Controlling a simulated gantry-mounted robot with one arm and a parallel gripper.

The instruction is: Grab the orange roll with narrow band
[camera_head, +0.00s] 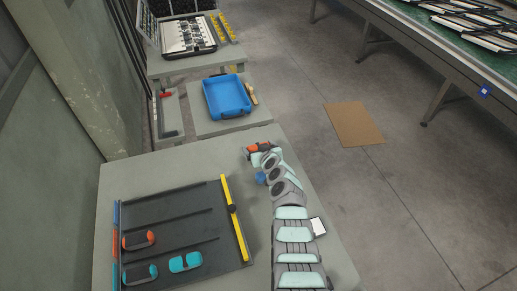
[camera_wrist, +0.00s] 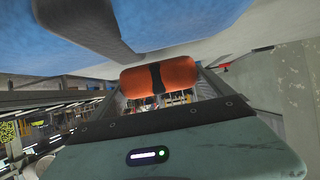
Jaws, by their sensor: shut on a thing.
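The orange roll (camera_wrist: 178,75) has one narrow dark band around its middle. In the wrist view it lies crosswise just beyond the palm. In the head view the orange roll (camera_head: 258,145) shows at the far end of my arm, by the far edge of the near table. My gripper (camera_head: 254,150) is shut on it. The fingers are partly hidden, and I cannot tell exactly where they press.
A dark tray (camera_head: 180,225) on the near table (camera_head: 125,180) holds another orange item (camera_head: 137,240) and teal items (camera_head: 186,262). A yellow strip (camera_head: 235,220) runs along its right side. A blue bin (camera_head: 227,97) stands beyond. Floor at right is open around a brown sheet (camera_head: 354,123).

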